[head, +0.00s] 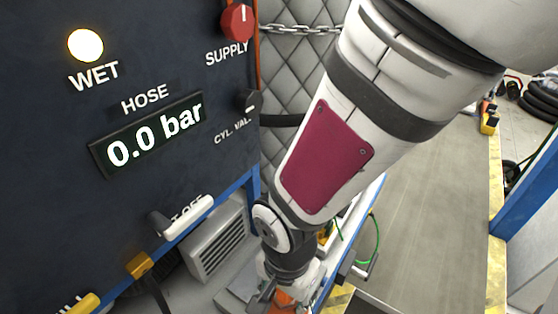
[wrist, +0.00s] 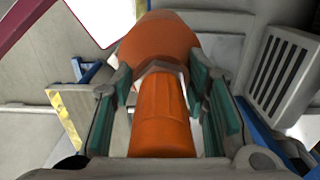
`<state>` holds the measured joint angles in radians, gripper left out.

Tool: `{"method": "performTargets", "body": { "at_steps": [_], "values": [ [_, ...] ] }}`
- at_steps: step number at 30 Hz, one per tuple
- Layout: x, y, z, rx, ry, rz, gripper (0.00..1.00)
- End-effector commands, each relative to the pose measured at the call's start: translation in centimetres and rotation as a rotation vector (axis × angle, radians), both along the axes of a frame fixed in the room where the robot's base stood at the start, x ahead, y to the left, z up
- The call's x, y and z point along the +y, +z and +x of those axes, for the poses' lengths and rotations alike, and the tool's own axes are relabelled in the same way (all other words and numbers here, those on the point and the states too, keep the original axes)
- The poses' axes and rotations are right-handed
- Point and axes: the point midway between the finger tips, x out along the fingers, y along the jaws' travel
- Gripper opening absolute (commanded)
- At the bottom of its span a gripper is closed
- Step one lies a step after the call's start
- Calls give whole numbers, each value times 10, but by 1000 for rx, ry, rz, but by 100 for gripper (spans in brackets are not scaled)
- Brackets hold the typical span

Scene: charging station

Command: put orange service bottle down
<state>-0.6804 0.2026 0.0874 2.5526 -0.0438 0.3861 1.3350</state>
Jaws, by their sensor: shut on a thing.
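The orange service bottle (wrist: 160,110) is in the middle of the wrist view, with its narrower part towards the camera and its wide body beyond. My gripper (wrist: 163,98) has its green-padded fingers on both sides of the bottle and is shut on it. In the head view my gripper (head: 274,292) is at the bottom centre, partly cut off by the frame edge. A bit of the orange bottle (head: 284,298) shows there below the gripper. Whether the bottle touches a surface underneath cannot be told.
A dark panel (head: 60,180) with a hose display reading 0.0 bar, a red supply knob (head: 238,22) and a lever (head: 185,218) stands at the left. A grey vented box (head: 216,244) is close beside my gripper.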

Motion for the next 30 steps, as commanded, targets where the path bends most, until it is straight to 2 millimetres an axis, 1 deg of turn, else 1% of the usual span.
{"method": "performTargets", "body": {
  "at_steps": [1, 5, 6, 11, 14, 21, 24, 27, 30],
  "values": [
    [1, -3, 7, -2, 3, 2, 0],
    [3, -4, 11, -3, 3, 2, 0],
    [6, -5, 18, -3, 1, 2, 0],
    [15, -6, 40, -1, -1, -1, 0],
    [22, -6, 57, 1, -2, -1, 0],
    [40, -11, 106, 1, -1, -2, 0],
    [46, -12, 120, -1, -2, -1, 0],
    [49, -13, 128, -1, -1, -1, 0],
    [49, -16, 130, 2, 0, -3, 0]
  ]
}}
